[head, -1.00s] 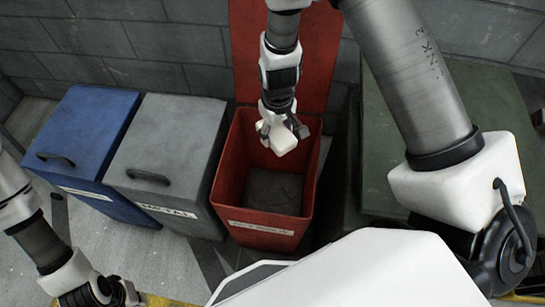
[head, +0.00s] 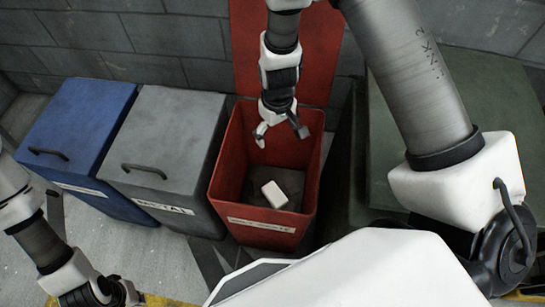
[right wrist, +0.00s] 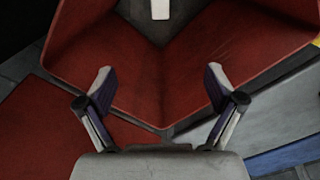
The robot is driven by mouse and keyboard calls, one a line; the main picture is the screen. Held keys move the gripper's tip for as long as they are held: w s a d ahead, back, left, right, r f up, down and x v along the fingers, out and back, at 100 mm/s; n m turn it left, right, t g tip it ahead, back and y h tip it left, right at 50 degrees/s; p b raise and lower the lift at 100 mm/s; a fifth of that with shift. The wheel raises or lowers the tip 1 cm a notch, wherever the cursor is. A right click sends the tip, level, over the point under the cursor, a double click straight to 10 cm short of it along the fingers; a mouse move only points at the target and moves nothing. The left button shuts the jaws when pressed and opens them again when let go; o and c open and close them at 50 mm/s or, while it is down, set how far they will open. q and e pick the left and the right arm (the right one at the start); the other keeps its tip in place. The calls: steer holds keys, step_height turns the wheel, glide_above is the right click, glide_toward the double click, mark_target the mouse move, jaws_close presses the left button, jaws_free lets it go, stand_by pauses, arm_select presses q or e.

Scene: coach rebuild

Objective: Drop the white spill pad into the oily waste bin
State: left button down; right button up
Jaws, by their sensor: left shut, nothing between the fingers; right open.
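The white spill pad (head: 275,195) is inside the open red bin (head: 223,160), low in its cavity. I cannot tell whether it rests on the floor of the bin or is still dropping. The pad also shows at the top of the right wrist view (right wrist: 160,9). My right gripper (head: 281,135) is open and empty above the pad, at the back of the bin's mouth. Its two spread fingers show in the right wrist view (right wrist: 159,82). My left gripper (head: 125,294) is shut and empty at the lower left, away from the bins.
A grey metal bin (head: 180,125) and a blue bin (head: 78,120), both with lids closed, stand left of the red one. The red lid (head: 330,55) stands raised against the block wall. A dark green container (head: 450,110) is at the right.

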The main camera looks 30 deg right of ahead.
step_height(320, 180, up, 12)
steer(key=shift+f, duration=0.15)
stand_by(0.5)
